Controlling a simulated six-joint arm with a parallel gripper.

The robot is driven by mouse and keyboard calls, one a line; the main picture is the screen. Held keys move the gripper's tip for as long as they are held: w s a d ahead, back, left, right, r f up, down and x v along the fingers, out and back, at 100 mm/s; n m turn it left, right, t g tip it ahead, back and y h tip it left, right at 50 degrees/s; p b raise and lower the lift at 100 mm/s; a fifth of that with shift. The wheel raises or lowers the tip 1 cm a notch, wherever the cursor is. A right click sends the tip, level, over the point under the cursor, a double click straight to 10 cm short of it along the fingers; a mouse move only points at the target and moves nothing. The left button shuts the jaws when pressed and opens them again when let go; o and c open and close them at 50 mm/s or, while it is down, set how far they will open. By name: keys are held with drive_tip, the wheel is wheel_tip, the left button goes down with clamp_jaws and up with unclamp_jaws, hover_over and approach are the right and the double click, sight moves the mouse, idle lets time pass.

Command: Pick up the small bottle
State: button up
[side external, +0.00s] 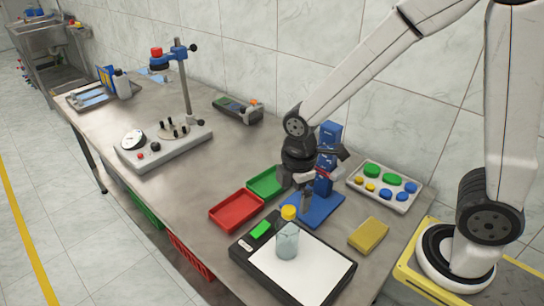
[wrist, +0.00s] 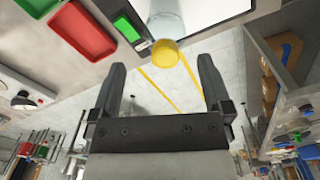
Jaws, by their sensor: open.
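The small bottle (side external: 287,242) is clear with a yellow cap (side external: 289,212). It stands upright on the white plate of a dark scale (side external: 310,272) with a green display. In the wrist view the bottle (wrist: 165,18) shows at the top, its yellow cap (wrist: 164,54) lying in line with the space between my fingers. My gripper (side external: 296,196) is above the table, just behind and above the cap. In the wrist view my gripper (wrist: 161,64) has its two fingers wide apart, with nothing held. The bottle's base is out of the wrist view.
A red tray (side external: 237,211) and a green tray (side external: 267,182) lie left of my gripper. A blue stand (side external: 329,150) rises close behind it. A tray of coloured caps (side external: 383,187) and a yellow block (side external: 368,234) are at right. A dial device (side external: 165,145) stands farther back.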

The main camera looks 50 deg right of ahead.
sight(289, 220)
drive_tip(key=shift+w+a+n, duration=0.15)
drive_tip(key=shift+a+n, duration=0.35)
drive_tip(key=shift+n, duration=0.6)
drive_tip(key=shift+f, duration=1.35)
drive_tip(key=shift+f, duration=0.15)
drive_tip(key=shift+a+f, duration=0.2)
drive_tip(key=shift+f, duration=2.25)
clamp_jaws()
